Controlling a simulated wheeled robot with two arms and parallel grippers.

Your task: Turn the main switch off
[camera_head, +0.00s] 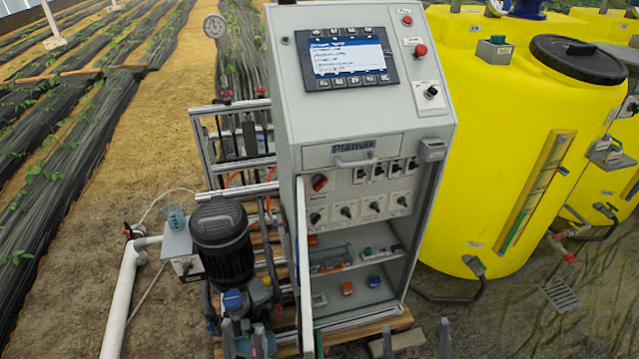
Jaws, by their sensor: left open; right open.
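The grey control cabinet (440,165) stands upright in the middle of the head view. A red rotary knob (320,182), which looks like the main switch, sits at the upper left of its inner panel. Its exact handle position is too small to tell. The narrow cabinet door (304,270) stands open, seen nearly edge-on at the left of the opening. My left gripper (245,340) is open and empty at the bottom edge, left of the door. My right gripper (416,342) is open and empty at the bottom edge, below the cabinet. Both are well below the knob.
Several black selector knobs (346,211) sit near the red knob. A screen (347,58) and a red button (421,50) are above. A dark pump (222,240) and white pipe (122,300) stand left. A yellow tank (490,170) stands close on the right.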

